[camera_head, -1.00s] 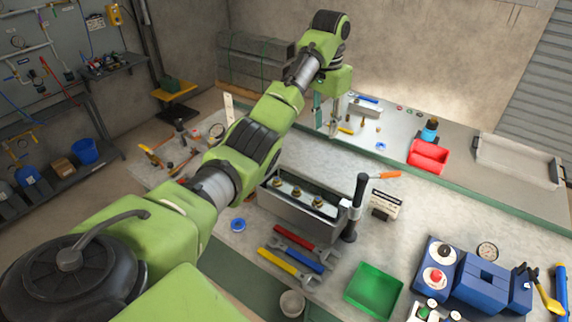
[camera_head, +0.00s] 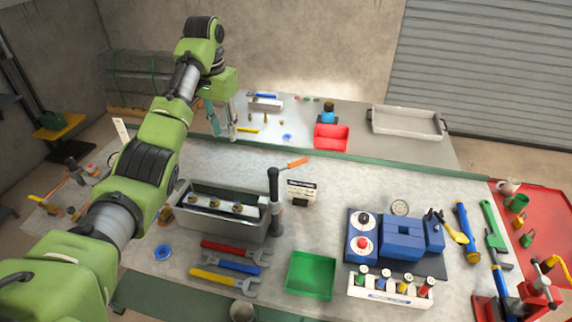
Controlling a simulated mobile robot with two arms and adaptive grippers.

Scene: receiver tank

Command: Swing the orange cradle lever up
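The orange lever (camera_head: 298,162) sticks out to the right, nearly level, from near the top of a dark upright post (camera_head: 275,200). The post stands at the right end of a grey open tank (camera_head: 222,227) with several brass fittings inside. My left gripper (camera_head: 223,125) hangs pointing down beyond the tank, over the far edge of the bench. It is up and to the left of the lever, well apart from it. Its two fingers show a gap with nothing visible between them. My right gripper is out of view.
A small sign (camera_head: 301,187) stands just right of the post. Wrenches (camera_head: 230,265), a green tray (camera_head: 311,275) and a blue fixture (camera_head: 402,240) lie nearer. The bench right of the sign is clear.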

